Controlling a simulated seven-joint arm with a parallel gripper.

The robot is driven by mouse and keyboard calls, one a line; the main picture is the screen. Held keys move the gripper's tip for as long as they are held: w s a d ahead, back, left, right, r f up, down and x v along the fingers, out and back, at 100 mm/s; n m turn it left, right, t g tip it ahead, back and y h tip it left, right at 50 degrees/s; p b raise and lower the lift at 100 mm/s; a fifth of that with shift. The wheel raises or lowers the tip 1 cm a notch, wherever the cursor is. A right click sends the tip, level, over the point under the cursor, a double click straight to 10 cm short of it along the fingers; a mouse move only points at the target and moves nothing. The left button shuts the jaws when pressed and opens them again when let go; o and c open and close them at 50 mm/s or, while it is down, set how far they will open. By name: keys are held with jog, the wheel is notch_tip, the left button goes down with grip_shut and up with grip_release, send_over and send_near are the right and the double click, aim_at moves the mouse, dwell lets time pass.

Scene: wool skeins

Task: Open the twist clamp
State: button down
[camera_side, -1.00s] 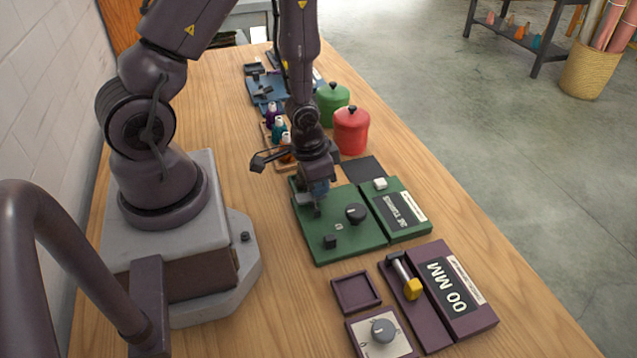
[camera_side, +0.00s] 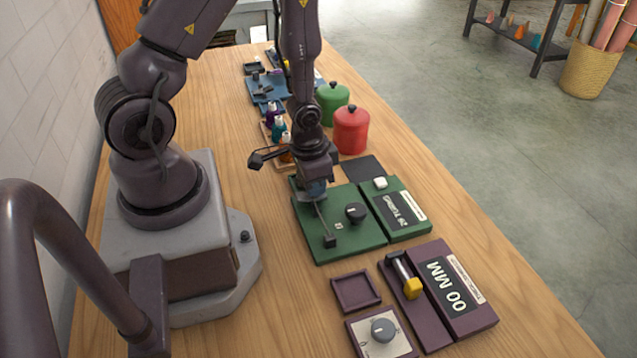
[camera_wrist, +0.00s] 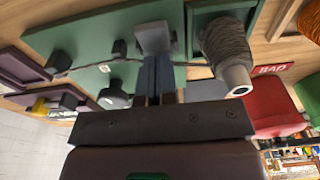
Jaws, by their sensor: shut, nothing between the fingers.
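The green winder board (camera_side: 345,246) lies on the table and carries a round black knob (camera_side: 356,212), which also shows in the wrist view (camera_wrist: 113,97). A small black block (camera_side: 329,241) stands near its front corner. A dark strand runs from this block towards my gripper (camera_side: 316,196). In the wrist view the strand passes a black post (camera_wrist: 119,48) and a grey square block (camera_wrist: 153,38) at my fingertips (camera_wrist: 153,60). A grey wound skein (camera_wrist: 225,45) is just right of them. My gripper is shut and empty. I cannot tell for certain which block is the twist clamp.
A red canister (camera_side: 351,130) and a green canister (camera_side: 331,103) stand behind the board. A purple device (camera_side: 437,296) with a yellow-tipped lever, an empty purple tray (camera_side: 356,291) and a dial plate (camera_side: 381,334) lie in front. Bare table runs along the right edge.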

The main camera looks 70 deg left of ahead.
jog(key=shift+s+r, duration=0.2)
jog(key=shift+s, duration=0.15)
notch_tip(320, 180, up, 14)
dwell(0.8)
